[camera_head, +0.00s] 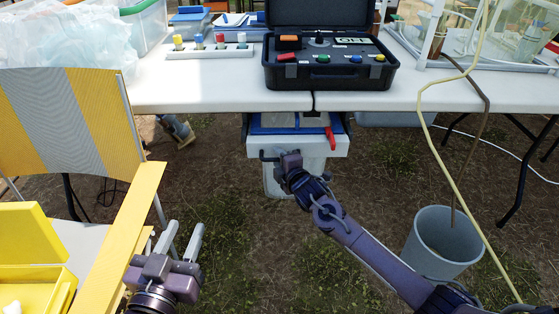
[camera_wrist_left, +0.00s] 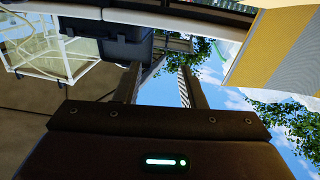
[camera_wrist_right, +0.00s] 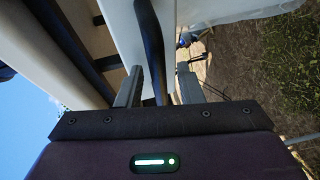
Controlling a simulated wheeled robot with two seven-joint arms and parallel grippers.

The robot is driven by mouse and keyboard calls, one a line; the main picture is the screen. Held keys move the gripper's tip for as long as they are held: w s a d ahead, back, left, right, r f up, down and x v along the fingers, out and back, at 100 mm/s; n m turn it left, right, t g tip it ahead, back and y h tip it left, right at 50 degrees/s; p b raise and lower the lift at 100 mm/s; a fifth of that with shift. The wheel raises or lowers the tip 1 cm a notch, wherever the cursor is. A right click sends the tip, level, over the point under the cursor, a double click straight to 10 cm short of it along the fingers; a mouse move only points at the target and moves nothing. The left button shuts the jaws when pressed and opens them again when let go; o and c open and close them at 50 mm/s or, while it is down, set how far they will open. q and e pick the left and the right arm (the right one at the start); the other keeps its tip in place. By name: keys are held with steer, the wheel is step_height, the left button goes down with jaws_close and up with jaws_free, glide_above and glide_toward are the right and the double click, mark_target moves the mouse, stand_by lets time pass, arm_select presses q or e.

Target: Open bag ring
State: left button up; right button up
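A white-fronted, blue-lined frame (camera_head: 270,143) hangs below the table's front edge, with a pale bag or bin (camera_head: 278,184) under it. A red lever (camera_head: 331,138) sits at its right. A dark handle bar (camera_head: 267,155) is on its front, and in the right wrist view a dark bar (camera_wrist_right: 149,40) runs between my fingers. My right gripper (camera_head: 287,160) is at this front; its fingers (camera_wrist_right: 160,88) are apart around the bar, with a gap visible on one side. My left gripper (camera_head: 182,236) is open and empty at the lower left, also in the left wrist view (camera_wrist_left: 158,88).
A black control case (camera_head: 330,76) and a rack of coloured-top bottles (camera_head: 212,51) stand on the white table (camera_head: 440,88). A yellow-grey chair (camera_head: 70,115) is left of my left gripper. A grey bucket (camera_head: 443,242) and a hanging yellow hose (camera_head: 430,135) are on the right.

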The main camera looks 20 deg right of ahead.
jaws_close()
arm_select(q)
steer(key=shift+f, duration=0.1)
arm_select(e)
steer(key=shift+s, duration=0.1)
stand_by(0.3)
